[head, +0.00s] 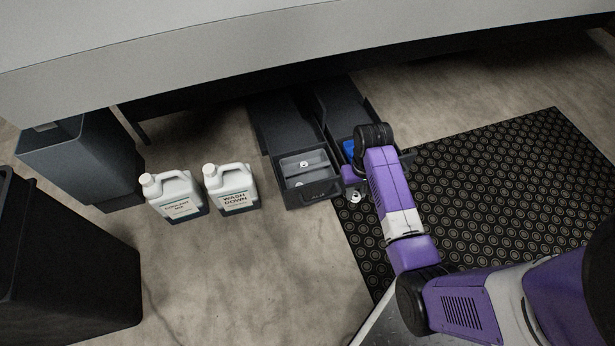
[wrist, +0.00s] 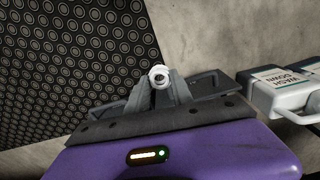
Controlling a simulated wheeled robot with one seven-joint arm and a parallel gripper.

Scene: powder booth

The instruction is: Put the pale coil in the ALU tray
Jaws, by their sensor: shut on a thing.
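The pale coil (wrist: 160,76) is a small whitish ring with a dark hole, held at the tips of my gripper (wrist: 159,88) in the wrist view. In the head view the coil (head: 355,198) shows as a small pale bit under my gripper (head: 355,190), just right of the open drawer's front. The ALU tray (head: 318,193) is that dark open drawer, with a faint label on its front. It has a grey inner part with a small pale item (head: 304,163) inside. My gripper is shut on the coil, outside the tray.
A second open drawer (head: 372,112) with a blue item (head: 349,148) lies to the right, partly behind my arm. Two white jugs (head: 176,195) (head: 232,187) stand left of the tray. Dark bins line the left. A black studded mat (head: 500,180) covers the right floor.

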